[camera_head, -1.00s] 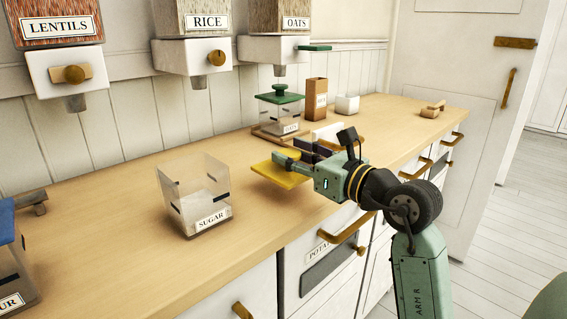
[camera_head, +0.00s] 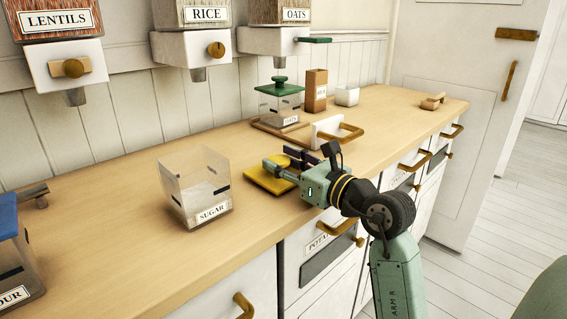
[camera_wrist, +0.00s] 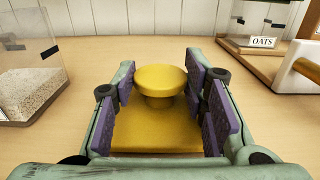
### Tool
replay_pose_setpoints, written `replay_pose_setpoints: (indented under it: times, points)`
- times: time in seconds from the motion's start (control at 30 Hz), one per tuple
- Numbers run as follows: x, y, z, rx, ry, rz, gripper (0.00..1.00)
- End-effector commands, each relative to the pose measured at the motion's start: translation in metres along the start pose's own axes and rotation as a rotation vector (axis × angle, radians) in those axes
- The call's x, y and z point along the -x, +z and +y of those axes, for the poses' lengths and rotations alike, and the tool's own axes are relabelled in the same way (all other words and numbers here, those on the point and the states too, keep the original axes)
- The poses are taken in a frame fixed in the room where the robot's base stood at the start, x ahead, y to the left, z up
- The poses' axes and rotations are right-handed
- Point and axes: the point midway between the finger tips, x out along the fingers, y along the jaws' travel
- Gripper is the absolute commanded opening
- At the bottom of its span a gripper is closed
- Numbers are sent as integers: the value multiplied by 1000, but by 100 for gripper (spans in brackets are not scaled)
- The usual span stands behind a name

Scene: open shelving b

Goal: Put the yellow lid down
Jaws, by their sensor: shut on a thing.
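The yellow lid (camera_head: 262,182) is a square plate with a round knob. It is level, at the worktop or very close above it; I cannot tell whether it touches. My gripper (camera_head: 287,167) is shut on its knob. In the wrist view the lid's plate (camera_wrist: 155,135) lies below the knob, between the pads of my gripper (camera_wrist: 160,88). The clear sugar canister (camera_head: 195,205) stands without a lid to the left; its contents show in the wrist view (camera_wrist: 32,98).
The wooden worktop (camera_head: 120,215) is clear between the sugar canister and the lid. Behind stands the oats canister (camera_head: 283,112) with a green lid, on a wooden tray beside a white block (camera_head: 326,130). A blue-lidded canister (camera_head: 15,262) stands at far left. Dispensers hang above.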

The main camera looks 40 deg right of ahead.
Motion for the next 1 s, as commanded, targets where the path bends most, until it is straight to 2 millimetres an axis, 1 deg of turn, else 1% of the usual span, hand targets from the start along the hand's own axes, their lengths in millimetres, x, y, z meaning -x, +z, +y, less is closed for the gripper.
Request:
replay_pose_setpoints:
  times: [0.03, 0.3, 0.4, 0.43, 0.7, 1.0]
  points:
    - [0, -5, 0, -1, 1, 4, 10]
    - [-1, -15, 0, -6, 4, 10, 10]
    - [-1, -15, 0, -8, 4, 11, 10]
    - [-1, -16, 0, -9, 4, 12, 41]
    - [-1, -17, 0, -10, 4, 13, 59]
    - [0, -17, -1, -11, 2, 13, 60]
